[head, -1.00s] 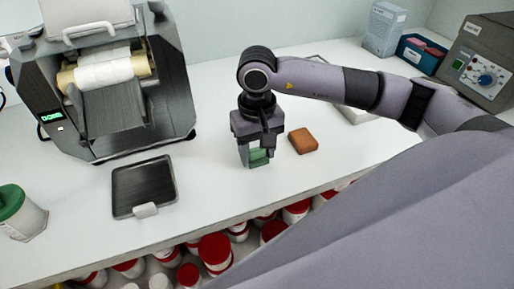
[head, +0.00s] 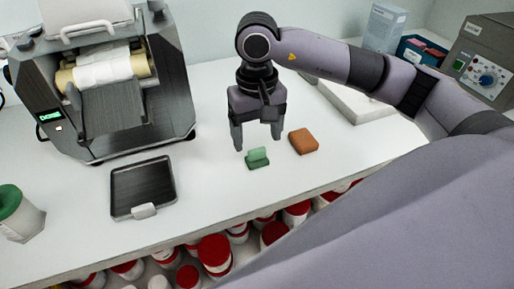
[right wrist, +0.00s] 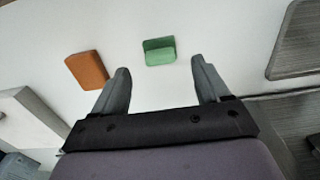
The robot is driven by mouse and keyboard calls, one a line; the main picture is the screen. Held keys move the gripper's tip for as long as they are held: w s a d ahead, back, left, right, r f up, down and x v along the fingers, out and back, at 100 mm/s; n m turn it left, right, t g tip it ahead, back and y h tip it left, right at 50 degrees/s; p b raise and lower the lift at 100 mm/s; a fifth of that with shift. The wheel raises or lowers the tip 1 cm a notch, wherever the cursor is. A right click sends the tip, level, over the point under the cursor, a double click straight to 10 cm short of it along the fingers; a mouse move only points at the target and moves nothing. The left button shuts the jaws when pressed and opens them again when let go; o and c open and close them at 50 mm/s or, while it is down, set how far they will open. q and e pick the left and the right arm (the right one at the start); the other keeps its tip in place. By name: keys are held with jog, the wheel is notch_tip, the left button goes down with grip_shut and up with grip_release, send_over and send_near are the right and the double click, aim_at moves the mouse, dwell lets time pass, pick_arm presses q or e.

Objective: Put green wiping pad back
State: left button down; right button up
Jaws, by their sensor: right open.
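The green wiping pad (head: 257,158) lies on the white bench near its front edge, with a raised grip along its top. It also shows in the right wrist view (right wrist: 159,51), ahead of the fingertips and between their lines. My right gripper (head: 257,146) is open and empty, just above and behind the pad, apart from it. Its two fingers also show in the right wrist view (right wrist: 161,75). An orange-brown block (head: 303,141) lies on the bench to the right of the pad. My left gripper is not in view.
A label-printer-like machine (head: 115,90) stands at the left, with a black tray (head: 143,188) in front. A blue box (head: 420,52) and a grey dial unit (head: 484,62) stand at the back right. Red-lidded jars (head: 214,249) sit below the bench edge.

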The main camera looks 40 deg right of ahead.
aim_at(257, 150)
notch_tip(257, 150, up, 7)
dwell(0.3)
dwell(0.5)
